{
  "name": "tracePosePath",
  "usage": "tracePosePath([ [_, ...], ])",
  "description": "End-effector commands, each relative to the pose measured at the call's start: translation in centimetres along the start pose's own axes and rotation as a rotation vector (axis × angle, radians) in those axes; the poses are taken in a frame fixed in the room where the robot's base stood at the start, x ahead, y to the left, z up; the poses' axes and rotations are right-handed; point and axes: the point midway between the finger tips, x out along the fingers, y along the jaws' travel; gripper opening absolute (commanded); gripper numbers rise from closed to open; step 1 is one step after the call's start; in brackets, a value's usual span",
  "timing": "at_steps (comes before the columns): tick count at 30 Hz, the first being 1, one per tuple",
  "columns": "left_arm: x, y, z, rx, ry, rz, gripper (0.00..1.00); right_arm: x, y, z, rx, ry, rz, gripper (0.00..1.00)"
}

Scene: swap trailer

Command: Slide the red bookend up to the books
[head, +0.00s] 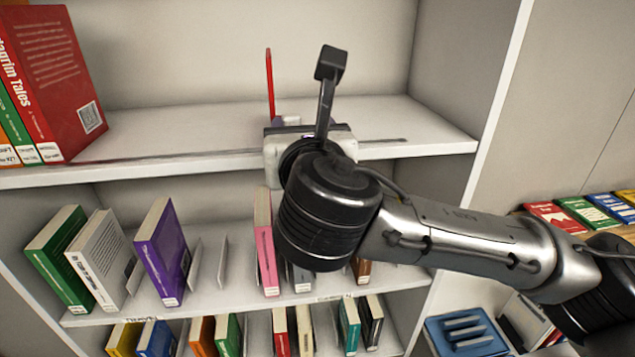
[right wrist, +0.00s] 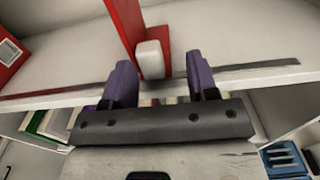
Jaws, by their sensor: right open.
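The red bookend (head: 269,82) stands upright on the top shelf, near its middle, seen almost edge-on. In the right wrist view the bookend (right wrist: 128,22) has a pale block-like grip (right wrist: 150,60) on its near side. The books (head: 58,85) stand at the left end of that shelf, apart from the bookend; the nearest is a thick red one, partly shown in the right wrist view (right wrist: 10,55). My right gripper (right wrist: 161,82) is open, its two purple fingers on either side of the pale grip, with a gap at the right finger. My left gripper is out of view.
A dark strip (right wrist: 240,76) runs along the top shelf (head: 410,120) near its front edge. The shelf is clear between the bookend and the books. Lower shelves hold several books and thin dividers. A side panel (head: 500,80) closes the right end. A blue bin (head: 465,333) stands lower right.

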Motion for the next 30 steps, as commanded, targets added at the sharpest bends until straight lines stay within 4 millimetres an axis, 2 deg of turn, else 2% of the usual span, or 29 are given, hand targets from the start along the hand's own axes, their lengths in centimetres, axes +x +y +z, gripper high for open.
tracePosePath([
  [30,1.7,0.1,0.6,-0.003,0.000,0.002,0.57,-6.9,0.0,0.0,0.000,-0.002,0.001,0.53],
])
